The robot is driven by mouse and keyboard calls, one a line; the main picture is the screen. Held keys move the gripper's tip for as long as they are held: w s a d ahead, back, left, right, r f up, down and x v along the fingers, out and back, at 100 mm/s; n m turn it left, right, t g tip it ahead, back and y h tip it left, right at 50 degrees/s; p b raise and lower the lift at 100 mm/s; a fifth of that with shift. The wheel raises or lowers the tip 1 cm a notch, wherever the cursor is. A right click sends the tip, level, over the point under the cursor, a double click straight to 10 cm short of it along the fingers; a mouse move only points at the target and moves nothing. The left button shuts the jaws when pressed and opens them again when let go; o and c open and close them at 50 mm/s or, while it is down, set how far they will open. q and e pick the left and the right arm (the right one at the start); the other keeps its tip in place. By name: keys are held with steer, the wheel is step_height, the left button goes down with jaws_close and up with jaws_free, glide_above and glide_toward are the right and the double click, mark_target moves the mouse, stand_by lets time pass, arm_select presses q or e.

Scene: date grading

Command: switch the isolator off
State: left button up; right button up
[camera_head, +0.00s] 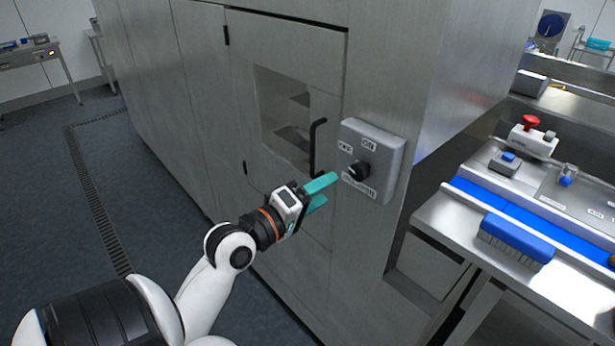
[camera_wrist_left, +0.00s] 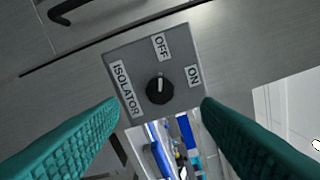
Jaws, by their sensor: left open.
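The isolator is a grey box (camera_head: 387,144) on the steel cabinet's side, with a round black knob (camera_head: 358,171). In the left wrist view the box (camera_wrist_left: 125,56) carries ISOLATOR, OFF and ON labels. The white mark on the knob (camera_wrist_left: 159,91) points up the picture, toward the OFF label (camera_wrist_left: 161,46). My left gripper (camera_head: 328,190), with teal fingers, is open and empty, just left of the box and facing the knob. In the wrist view the knob lies between the two fingers, apart from both. My right gripper is not in view.
A black door handle (camera_head: 316,146) stands out from the cabinet door close to the left gripper. At right is a steel bench (camera_head: 440,215) with a blue brush (camera_head: 517,240) and a red button (camera_head: 530,122). Open floor (camera_head: 60,220) lies at left.

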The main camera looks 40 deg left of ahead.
arm_select(q)
steer(key=s+b, duration=0.1)
steer(key=s, duration=0.1)
steer(key=shift+s+a, duration=0.1)
steer(key=shift+s, duration=0.3)
